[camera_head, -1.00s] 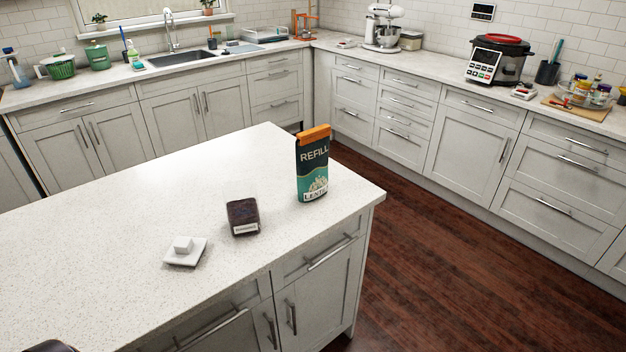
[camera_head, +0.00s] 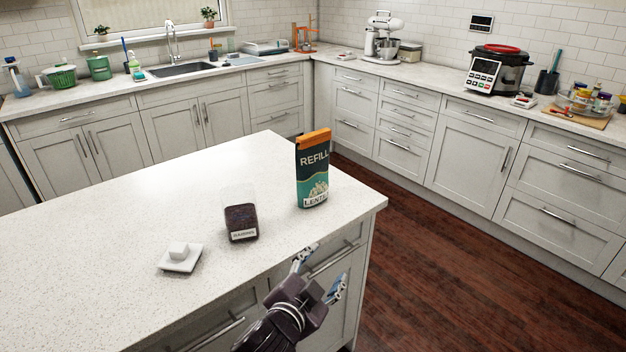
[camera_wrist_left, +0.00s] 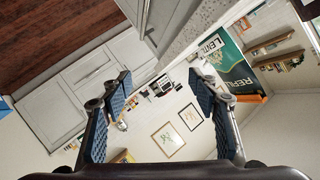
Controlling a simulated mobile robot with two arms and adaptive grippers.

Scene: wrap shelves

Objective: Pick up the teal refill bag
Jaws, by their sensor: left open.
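The teal refill bag (camera_head: 313,172), with an orange top and the word REFILL, stands upright near the right corner of the island countertop (camera_head: 130,230). My left gripper (camera_head: 322,272) is open and empty in front of the island's edge, below and nearer than the bag, not touching it. In the left wrist view the bag (camera_wrist_left: 232,62) shows at the upper right, tilted in the picture, beyond the right finger. The open fingers of my left gripper (camera_wrist_left: 160,90) have nothing between them. My right gripper is not in view.
A clear container with dark contents (camera_head: 241,222) stands left of the bag. A white square lid with a knob (camera_head: 180,257) lies further left. The island's edge and drawer handles are close to my gripper. The countertop behind the bag is clear.

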